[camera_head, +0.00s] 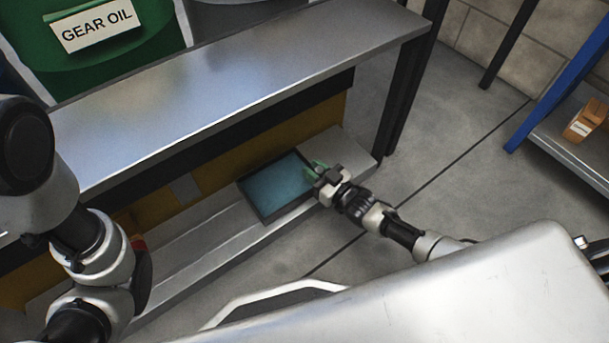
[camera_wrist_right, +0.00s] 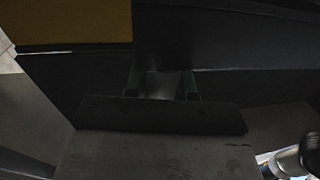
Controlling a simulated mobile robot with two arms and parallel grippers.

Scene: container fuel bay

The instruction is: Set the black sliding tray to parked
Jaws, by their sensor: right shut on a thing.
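The black sliding tray (camera_head: 268,213) has a dark rim and a blue-green floor. It sits on a low metal shelf under the workbench, near the shelf's right end. My right gripper (camera_head: 316,171) is at the tray's right side, shut on the tray's edge. In the right wrist view the green-tipped fingers (camera_wrist_right: 161,86) meet a dark wall, and the exact grip is dim. My left arm shows at the left, but its fingers cannot be made out.
The metal bench top (camera_head: 240,85) hangs over the shelf (camera_head: 195,245). A dark bench leg (camera_head: 400,105) stands right of the tray. A green gear oil container (camera_head: 110,40) is on the bench. An orange box (camera_head: 585,120) sits on a blue-framed rack at right. Bare shelf lies left of the tray.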

